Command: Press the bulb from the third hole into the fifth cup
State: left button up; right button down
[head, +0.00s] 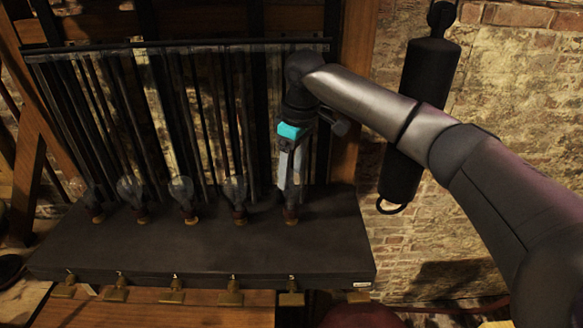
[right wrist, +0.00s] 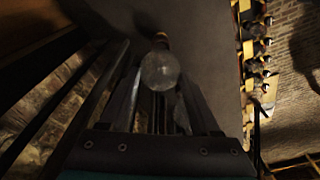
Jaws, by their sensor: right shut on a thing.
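My right gripper (head: 291,190) points down over the right end of the dark bench top (head: 230,250). It is shut on a clear glass bulb, whose brass base (head: 291,217) shows just below the fingertips at the rightmost place in the row. In the right wrist view the round glass of this bulb (right wrist: 160,71) is between the fingers. I cannot tell how deep its base sits, and the cup under it is hidden. Several other clear bulbs (head: 182,194) stand upright on brass bases in a row to the left. My left gripper is not in view.
Brass clips (head: 231,291) line the bench's front edge. A black cylinder (head: 424,110) hangs on the brick wall at right, close to my arm. The bench top in front of the bulbs is clear.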

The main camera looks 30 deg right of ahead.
jog(key=shift+f, duration=0.2)
jog(key=shift+f, duration=0.3)
jog(key=shift+f, duration=0.2)
dwell(0.6)
jog(key=shift+c, duration=0.2)
grip_release()
notch_tip(320, 180, up, 15)
jog(key=s+d, duration=0.1)
jog(key=shift+s+b, duration=0.3)
jog(key=shift+b, duration=0.05)
